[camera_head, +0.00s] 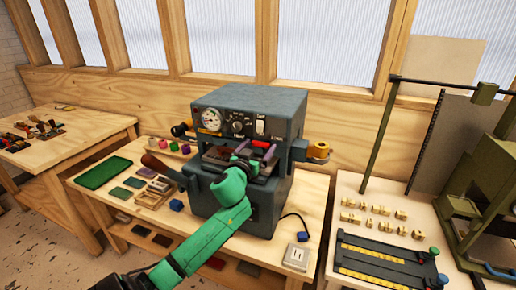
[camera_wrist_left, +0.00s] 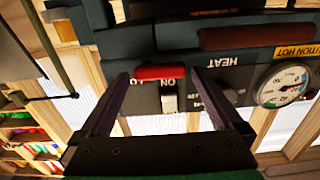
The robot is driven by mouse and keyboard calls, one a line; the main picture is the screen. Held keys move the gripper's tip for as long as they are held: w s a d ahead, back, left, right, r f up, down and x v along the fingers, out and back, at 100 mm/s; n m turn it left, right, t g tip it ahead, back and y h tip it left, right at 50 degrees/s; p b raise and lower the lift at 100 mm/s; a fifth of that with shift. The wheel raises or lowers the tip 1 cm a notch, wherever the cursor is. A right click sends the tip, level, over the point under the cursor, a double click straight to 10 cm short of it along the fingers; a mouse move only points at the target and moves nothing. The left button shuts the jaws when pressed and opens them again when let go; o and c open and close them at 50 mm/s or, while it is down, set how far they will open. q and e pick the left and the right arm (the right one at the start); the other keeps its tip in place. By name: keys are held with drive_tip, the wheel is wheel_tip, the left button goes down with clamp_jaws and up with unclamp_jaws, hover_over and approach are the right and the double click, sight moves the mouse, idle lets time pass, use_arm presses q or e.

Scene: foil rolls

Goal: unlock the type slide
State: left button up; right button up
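A dark blue-grey foil press (camera_head: 268,100) stands on the wooden bench, with a gauge, a knob and a white switch on its front panel. A small red piece (camera_head: 261,144) shows at the front below the panel. In the left wrist view, which is upside down, a red bar (camera_wrist_left: 160,72) appears between my fingertips beside the "ON" label and the white switch (camera_wrist_left: 169,103). My left gripper (camera_head: 257,157) is at the press front, its fingers open around the red bar in view; I cannot tell if they touch it. The slide itself is largely hidden by my gripper. My right gripper is not in view.
A brass roll (camera_head: 318,149) sticks out at the press's right side, and a wooden-handled lever (camera_head: 155,165) at its left. A green tray (camera_head: 103,172) and small coloured blocks lie on the bench's left. Brass type pieces (camera_head: 375,209) lie on the right table.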

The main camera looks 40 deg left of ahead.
use_arm(q)
drive_tip(key=shift+s+d+f, duration=0.1)
drive_tip(key=shift+s, duration=0.2)
drive_tip(key=b+v, duration=0.3)
drive_tip(key=v, duration=1.1)
drive_tip(key=shift+b, duration=0.35)
